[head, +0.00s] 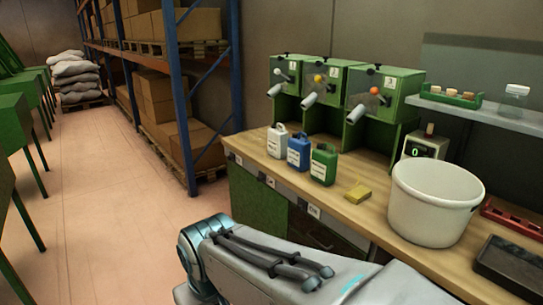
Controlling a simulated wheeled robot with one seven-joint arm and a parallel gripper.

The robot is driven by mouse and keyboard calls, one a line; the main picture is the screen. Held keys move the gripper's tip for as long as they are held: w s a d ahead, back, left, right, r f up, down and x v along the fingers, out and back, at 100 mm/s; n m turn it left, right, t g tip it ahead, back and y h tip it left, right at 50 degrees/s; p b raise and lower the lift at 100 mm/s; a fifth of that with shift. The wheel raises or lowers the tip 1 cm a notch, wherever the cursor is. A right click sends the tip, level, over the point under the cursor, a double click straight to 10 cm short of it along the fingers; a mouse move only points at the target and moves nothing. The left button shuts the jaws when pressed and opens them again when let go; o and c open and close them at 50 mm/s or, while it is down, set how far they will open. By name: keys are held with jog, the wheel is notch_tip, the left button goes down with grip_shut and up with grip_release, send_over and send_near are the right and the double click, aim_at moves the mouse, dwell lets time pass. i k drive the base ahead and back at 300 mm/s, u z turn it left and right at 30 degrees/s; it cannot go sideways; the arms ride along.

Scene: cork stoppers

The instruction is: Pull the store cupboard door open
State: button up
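A green panel (257,205) shows under the left end of the workbench, flush with its front. It may be the store cupboard door, but I see no handle on it and cannot tell. No open door shows. Beside it, to the right, is a dark drawer-like front (312,229), partly hidden behind my arm. My arm crosses the bottom of the head view, in front of the bench's lower part. My gripper is not in view.
Three green dispensers stand behind. A blue rack (180,100) with cartons stands at the back. The floor (115,220) left of the bench is clear.

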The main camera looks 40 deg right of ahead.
aim_at(255, 205)
jog(key=z, duration=0.15)
jog(key=i, duration=0.4)
jog(key=z, duration=1.35)
